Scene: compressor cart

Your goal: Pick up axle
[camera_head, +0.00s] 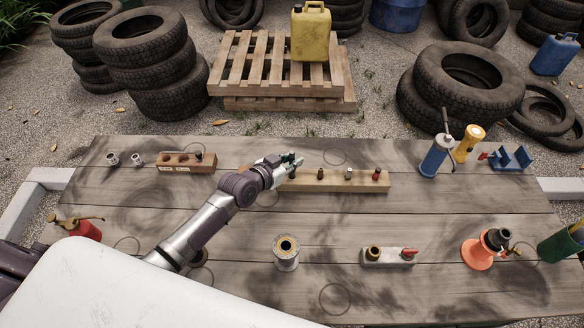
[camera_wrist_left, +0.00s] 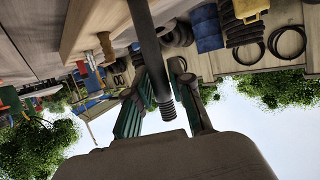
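The axle is a dark rod (camera_wrist_left: 148,45) with a ribbed end, seen in the left wrist view, where the scene appears upside down. It runs from the wooden rack and stands between the green-padded fingers of my left gripper (camera_wrist_left: 165,95). A gap shows on the right finger's side, so the fingers look open around it. In the head view my left gripper (camera_head: 290,161) is at the left end of the long wooden rack (camera_head: 333,184), and it mostly hides the axle there. My right gripper is not in view.
The rack also holds a brown peg (camera_head: 320,173) and other small parts. A smaller brown block (camera_head: 186,163) lies left. A blue cylinder (camera_head: 436,156) and yellow flashlight (camera_head: 468,143) stand right. Bare planks lie between.

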